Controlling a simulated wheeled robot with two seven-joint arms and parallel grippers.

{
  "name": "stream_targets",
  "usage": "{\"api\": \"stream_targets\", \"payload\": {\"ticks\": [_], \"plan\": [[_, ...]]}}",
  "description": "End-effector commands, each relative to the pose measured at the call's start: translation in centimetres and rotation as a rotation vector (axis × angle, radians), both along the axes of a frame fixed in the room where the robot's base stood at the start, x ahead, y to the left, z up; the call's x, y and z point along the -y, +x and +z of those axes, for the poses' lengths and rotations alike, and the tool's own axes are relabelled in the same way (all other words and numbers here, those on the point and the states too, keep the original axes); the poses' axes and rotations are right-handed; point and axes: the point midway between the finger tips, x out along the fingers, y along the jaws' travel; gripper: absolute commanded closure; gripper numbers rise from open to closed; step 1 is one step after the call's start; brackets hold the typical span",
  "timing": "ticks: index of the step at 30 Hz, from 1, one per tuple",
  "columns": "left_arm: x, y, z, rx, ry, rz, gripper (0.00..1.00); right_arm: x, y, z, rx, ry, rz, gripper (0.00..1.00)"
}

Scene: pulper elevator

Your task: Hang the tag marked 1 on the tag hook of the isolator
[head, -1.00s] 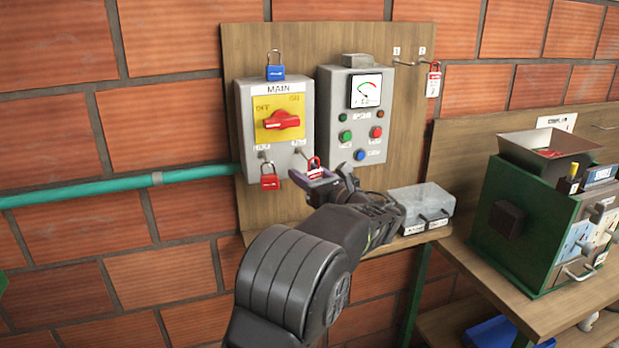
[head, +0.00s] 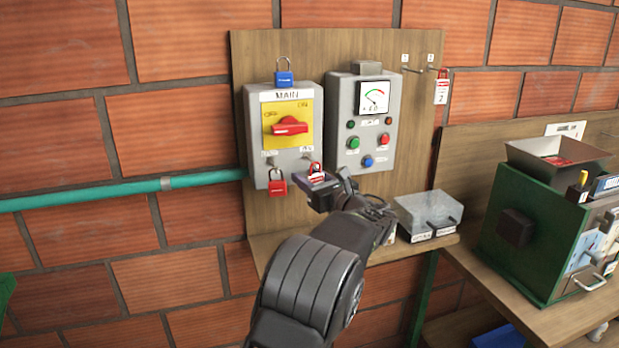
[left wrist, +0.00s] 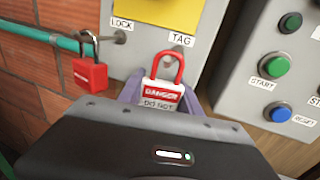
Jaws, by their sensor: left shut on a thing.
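My left gripper (head: 322,190) is shut on a white and red DANGER tag (left wrist: 161,96) with a red loop on top. The gripper's fingers hide the lower part of the tag, so its number does not show. The isolator (head: 262,118) is a grey box marked MAIN with a red rotary handle (head: 289,126). Its tag hook (left wrist: 178,50), under the TAG label, is just above and behind the red loop. I cannot tell whether the loop touches or is around the hook. A red padlock (left wrist: 91,74) hangs on the LOCK hook. My right gripper is not in view.
A blue padlock (head: 284,78) is on top of the isolator. The grey control box (head: 344,120) is close on the right. A tag marked 2 (head: 441,91) hangs from peg 2; peg 1 (head: 406,68) is bare. A clear-lidded box (head: 428,208) sits on the shelf below.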

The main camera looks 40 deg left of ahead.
Motion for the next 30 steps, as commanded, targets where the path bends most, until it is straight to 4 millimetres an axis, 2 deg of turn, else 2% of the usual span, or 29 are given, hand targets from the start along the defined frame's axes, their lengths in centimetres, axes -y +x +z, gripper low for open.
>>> {"api": "stream_targets", "payload": {"ticks": [13,14,23,30], "plan": [[0.01,0.00,0.01,0.000,0.000,0.000,0.98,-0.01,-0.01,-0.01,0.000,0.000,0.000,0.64],[0.01,0.00,0.02,0.000,0.000,0.000,0.58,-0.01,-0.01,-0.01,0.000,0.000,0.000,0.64],[0.03,0.02,0.02,0.000,0.000,-0.001,0.34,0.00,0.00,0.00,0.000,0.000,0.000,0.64],[0.09,0.11,0.09,0.001,0.001,-0.004,0.34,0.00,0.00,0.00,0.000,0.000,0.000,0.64]]}}
